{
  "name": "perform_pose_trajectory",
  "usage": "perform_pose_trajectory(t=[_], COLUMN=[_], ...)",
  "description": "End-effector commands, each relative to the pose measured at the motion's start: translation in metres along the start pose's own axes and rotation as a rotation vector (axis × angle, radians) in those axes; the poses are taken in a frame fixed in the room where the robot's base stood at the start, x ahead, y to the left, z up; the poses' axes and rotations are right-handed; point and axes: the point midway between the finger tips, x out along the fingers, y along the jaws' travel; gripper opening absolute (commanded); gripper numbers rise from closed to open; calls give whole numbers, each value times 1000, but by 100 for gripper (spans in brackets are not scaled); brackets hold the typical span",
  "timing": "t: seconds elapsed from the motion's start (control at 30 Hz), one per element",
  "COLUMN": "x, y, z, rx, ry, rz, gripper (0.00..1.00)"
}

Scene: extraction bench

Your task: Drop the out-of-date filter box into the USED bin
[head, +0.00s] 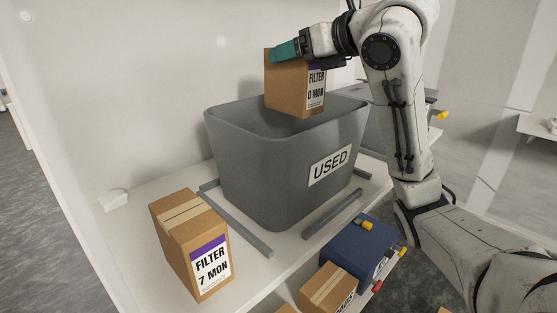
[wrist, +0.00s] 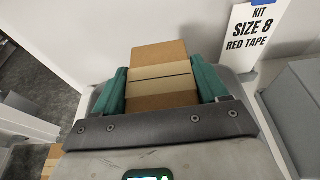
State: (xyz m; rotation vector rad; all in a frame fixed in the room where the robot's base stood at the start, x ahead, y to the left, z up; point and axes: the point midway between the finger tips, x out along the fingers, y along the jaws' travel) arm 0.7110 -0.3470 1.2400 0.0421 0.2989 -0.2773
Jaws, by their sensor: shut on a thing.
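My gripper (head: 290,50) is shut on a brown filter box (head: 288,85) labelled "FILTER 0 MON" with a purple band. The box hangs upright over the opening of the grey USED bin (head: 245,155), its lower end at about the height of the rim. In the wrist view the held box (wrist: 160,75) sits between the two green fingers of my gripper (wrist: 163,88). A second box (head: 190,245), labelled "FILTER 7 MON", stands on the bench left of the bin. The bin's inside floor is hidden.
Grey rails (head: 240,225) lie on the white bench around the bin. A blue container (head: 355,255) and another cardboard box (head: 325,288) are at the front right. In the wrist view a sign (wrist: 250,35) reads "KIT SIZE 8 RED TAPE", with a grey box (wrist: 295,110) below it.

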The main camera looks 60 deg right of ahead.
Motion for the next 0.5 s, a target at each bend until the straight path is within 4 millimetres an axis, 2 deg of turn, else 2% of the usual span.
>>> perform_pose_trajectory(t=[0.03, 0.2, 0.5], x=[3, 8, 10], y=[0, 0, 0], z=[-10, -27, -35], rx=[1, 0, 0], ry=[-1, -1, -2], rz=[0, -1, -1], gripper=[17, 17, 17])
